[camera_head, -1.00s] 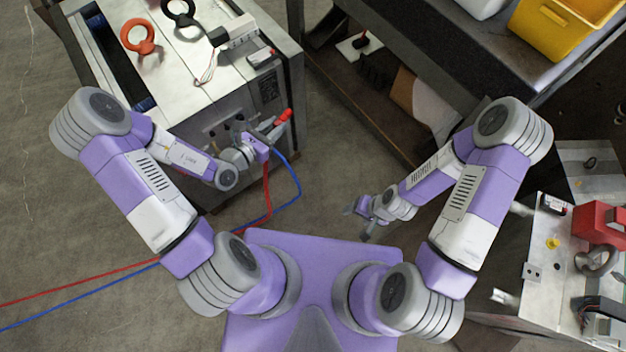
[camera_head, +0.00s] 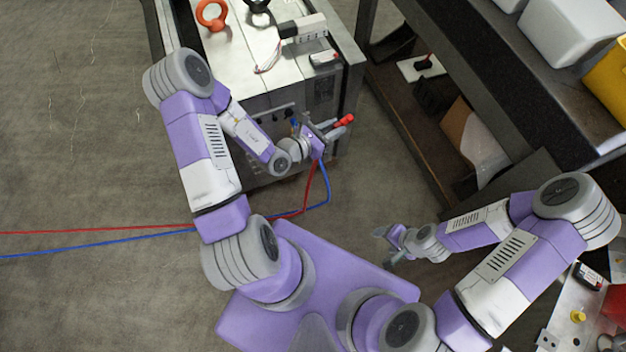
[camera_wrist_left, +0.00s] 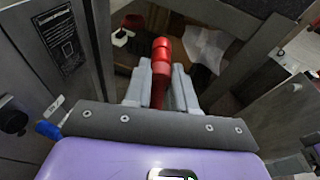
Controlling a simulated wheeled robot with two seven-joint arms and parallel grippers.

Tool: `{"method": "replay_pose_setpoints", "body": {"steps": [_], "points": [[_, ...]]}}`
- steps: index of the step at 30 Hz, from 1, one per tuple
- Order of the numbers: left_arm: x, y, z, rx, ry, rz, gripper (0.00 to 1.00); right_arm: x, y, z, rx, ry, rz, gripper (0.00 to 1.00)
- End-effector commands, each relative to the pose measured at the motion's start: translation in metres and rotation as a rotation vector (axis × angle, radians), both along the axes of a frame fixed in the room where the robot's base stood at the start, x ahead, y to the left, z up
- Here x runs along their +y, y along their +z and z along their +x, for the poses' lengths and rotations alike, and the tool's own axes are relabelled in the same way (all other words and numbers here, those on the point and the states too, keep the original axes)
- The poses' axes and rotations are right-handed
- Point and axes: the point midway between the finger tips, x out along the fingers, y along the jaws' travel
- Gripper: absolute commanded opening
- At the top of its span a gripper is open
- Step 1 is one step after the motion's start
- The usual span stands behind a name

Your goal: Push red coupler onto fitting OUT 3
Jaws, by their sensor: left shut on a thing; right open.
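My left gripper (camera_head: 333,129) is shut on the red coupler (camera_head: 344,120), just in front of the mould base's (camera_head: 290,110) front face near its right corner. In the left wrist view the red coupler (camera_wrist_left: 161,58) stands between the two grey fingers, its red end pointing away from the palm. Red and blue hoses hang below the gripper. A blue coupler (camera_wrist_left: 48,130) shows at left in the wrist view, by the mould face. Dark fittings (camera_head: 265,117) sit on that face, partly hidden by my arm; I cannot read which is OUT 3. My right gripper (camera_head: 387,246) is open and empty.
An orange lifting eye (camera_head: 211,14) and a connector block (camera_head: 303,27) are on top of the mould base. A shelved bench (camera_head: 490,90) stands at right with a white bin (camera_head: 570,35). The hoses (camera_head: 100,240) run left across open floor.

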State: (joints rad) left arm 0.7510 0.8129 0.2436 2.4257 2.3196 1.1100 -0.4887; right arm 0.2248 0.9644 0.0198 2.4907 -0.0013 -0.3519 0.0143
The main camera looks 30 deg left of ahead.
Motion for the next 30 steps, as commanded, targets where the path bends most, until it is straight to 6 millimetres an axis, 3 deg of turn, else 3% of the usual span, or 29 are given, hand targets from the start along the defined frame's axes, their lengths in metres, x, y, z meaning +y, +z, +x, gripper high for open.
{"method": "replay_pose_setpoints", "body": {"steps": [8, 14, 18, 23, 30], "points": [[0.010, -0.041, 0.018, 0.027, 0.127, -0.068, 0.00, 0.000, -0.013, 0.000, 0.000, 0.000, 0.000, 0.67], [0.023, -0.098, 0.031, 0.049, 0.315, -0.162, 0.00, 0.000, -0.029, 0.000, 0.000, 0.000, 0.000, 0.67], [0.034, -0.150, 0.033, 0.051, 0.497, -0.248, 0.00, 0.000, -0.042, 0.000, 0.000, 0.000, 0.000, 0.67], [0.043, -0.209, 0.023, 0.032, 0.707, -0.343, 0.00, 0.000, -0.055, 0.000, 0.000, 0.000, 0.000, 0.67], [0.044, -0.291, -0.012, -0.034, 0.999, -0.476, 0.00, 0.000, -0.073, 0.000, 0.000, 0.000, 0.000, 0.67]]}}
